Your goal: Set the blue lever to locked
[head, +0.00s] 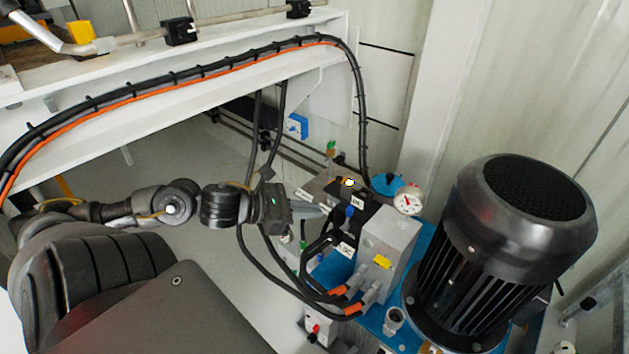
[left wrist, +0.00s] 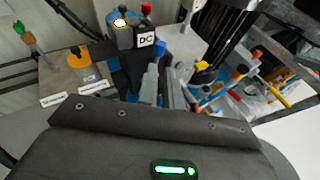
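The blue lever (head: 349,212) shows as a small blue knob on the dark valve block, beside the grey metal block. In the left wrist view, the blue knob (left wrist: 160,47) is just beyond the fingertips, near a "DC" label. My left gripper (head: 324,210) points right toward the lever and looks apart from it. In the left wrist view, its two grey fingers (left wrist: 160,72) have a narrow gap with nothing clearly held between them. The lower part of the lever is hard to make out. My right gripper is in neither view.
A large black motor (head: 520,240) stands at the right. A pressure gauge (head: 408,201) and grey block (head: 388,245) are close to the lever. Black hoses (head: 290,280) with orange ends loop below my gripper. A white beam (head: 230,80) with cables crosses above.

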